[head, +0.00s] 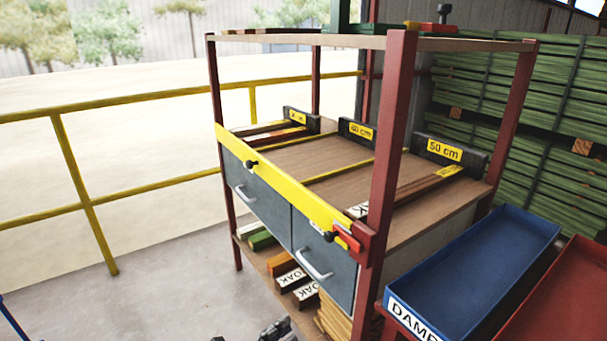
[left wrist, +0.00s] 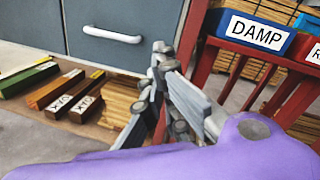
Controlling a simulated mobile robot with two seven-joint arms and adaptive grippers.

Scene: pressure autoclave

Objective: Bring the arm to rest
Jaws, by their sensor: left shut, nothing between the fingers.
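My left gripper (head: 276,328) shows only partly at the bottom edge of the head view, in front of the rack's lower shelf. In the left wrist view the left gripper (left wrist: 163,58) has its grey fingers together with nothing between them. It is apart from the drawer fronts, as far as I can tell. A purple part of my own arm fills the bottom of that view. My right gripper is in neither view.
A wooden rack with dark red posts (head: 391,150) holds grey drawers (head: 263,190) and a lower shelf with labelled wood blocks (head: 291,279). A blue DAMP tray (head: 478,262) and a red tray (head: 565,300) stand at right. A yellow railing (head: 82,197) runs at left; floor there is clear.

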